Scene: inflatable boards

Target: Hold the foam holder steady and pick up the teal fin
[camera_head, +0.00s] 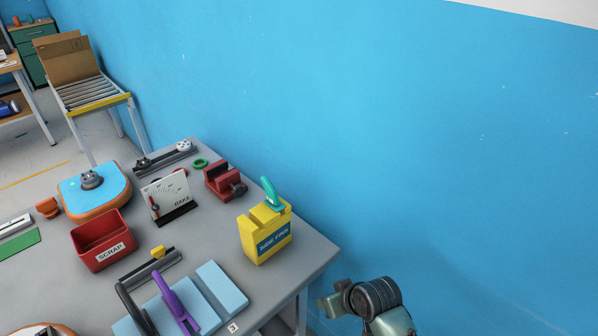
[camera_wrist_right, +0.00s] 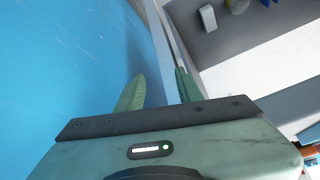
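The foam holder (camera_head: 266,240) is a yellow block with a blue label reading "SIDE FINS". It stands upright near the table's right edge. My right gripper (camera_head: 324,306) is off the table's right corner, to the right of and apart from the holder. In the right wrist view its two green fingers (camera_wrist_right: 159,90) are spread with nothing between them. My left gripper is not in view.
A red vise (camera_head: 224,181) stands behind the holder. A red scrap bin (camera_head: 101,240) and a rake gauge (camera_head: 168,197) are to its left. Light blue pads (camera_head: 222,287) with purple (camera_head: 176,305) and black fins lie in front. A blue wall rises close on the right.

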